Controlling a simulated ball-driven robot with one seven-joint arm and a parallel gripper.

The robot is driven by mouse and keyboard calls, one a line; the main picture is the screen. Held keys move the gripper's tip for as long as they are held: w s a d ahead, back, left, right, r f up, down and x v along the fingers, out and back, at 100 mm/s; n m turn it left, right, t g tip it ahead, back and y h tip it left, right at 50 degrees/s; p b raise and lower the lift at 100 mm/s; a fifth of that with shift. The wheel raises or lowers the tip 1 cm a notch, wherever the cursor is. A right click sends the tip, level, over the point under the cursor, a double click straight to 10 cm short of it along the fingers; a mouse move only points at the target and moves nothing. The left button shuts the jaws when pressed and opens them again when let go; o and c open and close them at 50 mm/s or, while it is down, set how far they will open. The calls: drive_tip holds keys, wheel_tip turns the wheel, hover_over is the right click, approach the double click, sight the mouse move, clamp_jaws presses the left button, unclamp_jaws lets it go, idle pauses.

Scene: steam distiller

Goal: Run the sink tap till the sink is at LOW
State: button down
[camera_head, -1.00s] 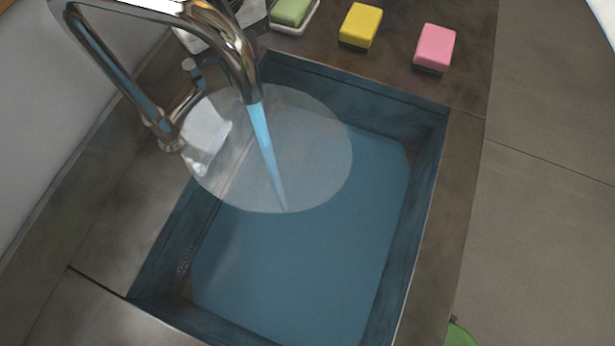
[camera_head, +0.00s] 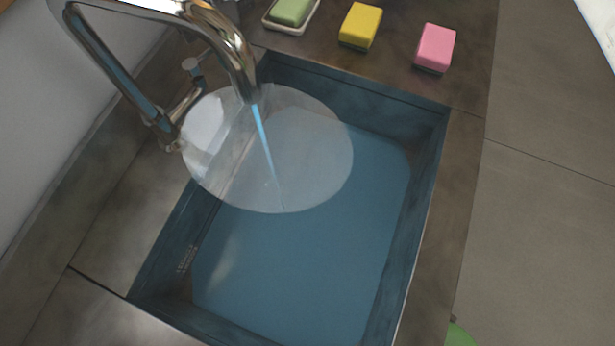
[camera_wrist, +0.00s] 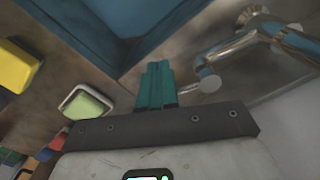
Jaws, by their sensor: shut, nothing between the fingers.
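The chrome tap (camera_head: 235,50) arches over the sink (camera_head: 428,200), and a thin blue stream (camera_head: 264,145) runs from its spout. Blue water (camera_head: 300,265) covers the sink floor. No readable level mark shows. The tap's lever (camera_head: 192,66) stands beside the tap's base; its round end also shows in the wrist view (camera_wrist: 208,82). My gripper (camera_wrist: 160,68) shows in the wrist view with its teal fingers together and empty. Its tips are just left of the lever's end; whether they touch it I cannot tell. It is not in the head view.
A pale translucent disc (camera_head: 310,150) overlaps the stream below the spout. A green soap in a dish (camera_head: 292,12), a yellow sponge (camera_head: 360,26) and a pink sponge (camera_head: 435,48) lie behind the sink. The counter left of the sink (camera_head: 130,215) is clear.

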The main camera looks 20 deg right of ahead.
drive_tip(key=shift+w+a, duration=0.4)
drive_tip(key=shift+w, duration=0.2)
drive_tip(key=shift+s+d, duration=0.5)
drive_tip(key=shift+s, duration=0.1)
wheel_tip(320, 180, up, 7)
drive_tip(key=p, duration=0.4)
drive_tip(key=shift+p, duration=0.35)
